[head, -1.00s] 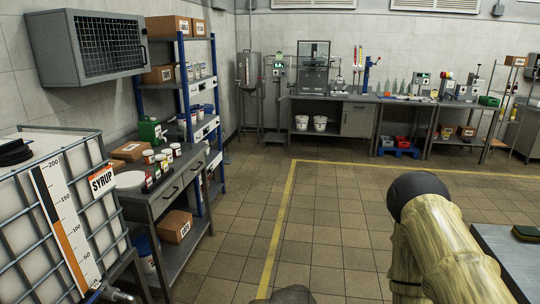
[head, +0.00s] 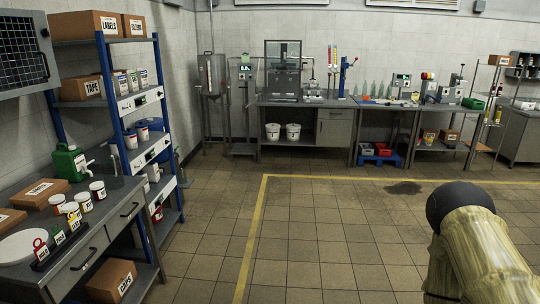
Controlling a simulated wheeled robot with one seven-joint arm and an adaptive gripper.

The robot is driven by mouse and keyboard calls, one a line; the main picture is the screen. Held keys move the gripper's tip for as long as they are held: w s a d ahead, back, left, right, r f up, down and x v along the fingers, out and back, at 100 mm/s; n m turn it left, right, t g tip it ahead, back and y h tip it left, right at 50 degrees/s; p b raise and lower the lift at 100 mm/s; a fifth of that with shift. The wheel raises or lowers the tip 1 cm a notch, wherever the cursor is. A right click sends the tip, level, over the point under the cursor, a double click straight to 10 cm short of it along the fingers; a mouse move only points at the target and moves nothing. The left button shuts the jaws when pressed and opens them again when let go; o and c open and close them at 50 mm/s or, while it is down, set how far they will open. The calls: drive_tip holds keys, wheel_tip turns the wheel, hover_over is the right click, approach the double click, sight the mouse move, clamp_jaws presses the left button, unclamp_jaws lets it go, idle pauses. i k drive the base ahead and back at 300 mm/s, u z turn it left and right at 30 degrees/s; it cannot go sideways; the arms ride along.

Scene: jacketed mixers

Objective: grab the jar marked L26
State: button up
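Several small white jars with coloured labels stand on the grey bench (head: 112,212) at the left: one jar (head: 57,203), another jar (head: 84,201) and a jar with a dark red lid (head: 97,189). More labelled containers (head: 131,80) stand on the blue-post shelf (head: 128,130) behind. Their print is too small to read, so I cannot tell which is L26. My gripper is out of view; only a part of my arm shows at the lower right, far from the jars.
A white plate (head: 22,246), a tag holder (head: 60,246), a green jug (head: 70,161) and a cardboard box (head: 38,193) are also on the bench. The tiled floor (head: 310,240) ahead is open, with a yellow line (head: 255,225) and a dark patch (head: 403,188). Equipment benches (head: 335,101) line the back wall.

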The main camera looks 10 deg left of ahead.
sight(56, 201)
drive_tip(key=u, duration=0.05)
drive_tip(key=i, duration=1.6)
drive_tip(key=u, duration=0.95)
drive_tip(key=i, duration=0.95)
drive_tip(key=u, duration=1.7)
drive_tip(key=i, duration=0.7)
drive_tip(key=u, duration=0.5)
